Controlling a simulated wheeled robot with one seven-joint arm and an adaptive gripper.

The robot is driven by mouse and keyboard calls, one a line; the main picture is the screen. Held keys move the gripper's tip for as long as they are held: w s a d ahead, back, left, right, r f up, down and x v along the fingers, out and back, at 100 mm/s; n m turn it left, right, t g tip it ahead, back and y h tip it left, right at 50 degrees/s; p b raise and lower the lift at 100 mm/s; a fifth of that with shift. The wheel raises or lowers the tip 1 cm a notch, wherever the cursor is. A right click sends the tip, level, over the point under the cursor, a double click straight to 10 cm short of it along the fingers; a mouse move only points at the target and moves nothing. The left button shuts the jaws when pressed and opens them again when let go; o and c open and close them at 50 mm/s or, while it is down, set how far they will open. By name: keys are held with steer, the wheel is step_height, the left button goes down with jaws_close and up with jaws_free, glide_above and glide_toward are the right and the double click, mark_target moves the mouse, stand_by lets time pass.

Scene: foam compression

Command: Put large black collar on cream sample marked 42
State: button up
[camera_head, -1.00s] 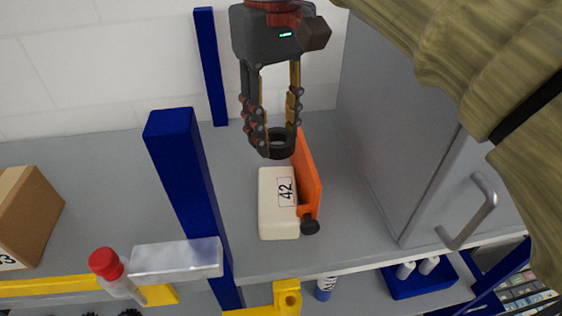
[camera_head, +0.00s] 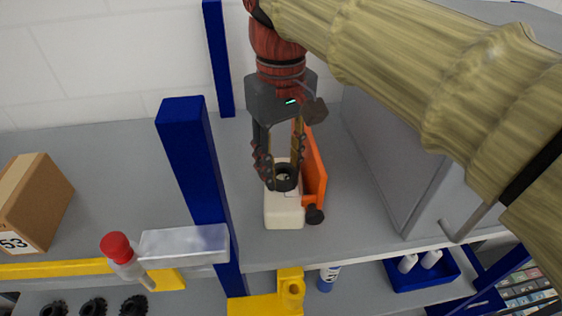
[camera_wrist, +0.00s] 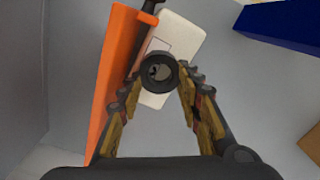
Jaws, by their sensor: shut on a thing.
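The cream sample (camera_head: 284,214) is a pale block on the grey shelf, beside an orange holder (camera_head: 314,172). It also shows in the wrist view (camera_wrist: 178,36). Its label is mostly covered from above; one second ago it read 42. The black collar (camera_head: 287,178) is a thick ring, and in the wrist view the collar (camera_wrist: 160,88) shows its open hole over the block. My gripper (camera_head: 285,172) is shut on the collar and is above the sample. I cannot tell whether the collar touches the block.
A blue post (camera_head: 192,160) stands left of the sample, and a grey cabinet (camera_head: 400,160) stands to the right. A cardboard box (camera_head: 34,203) sits far left.

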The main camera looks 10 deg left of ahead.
steer(key=shift+s, duration=0.1)
steer(key=o, duration=0.8)
steer(key=shift+f, duration=0.15)
steer(key=shift+o, duration=0.2)
step_height(320, 180, up, 12)
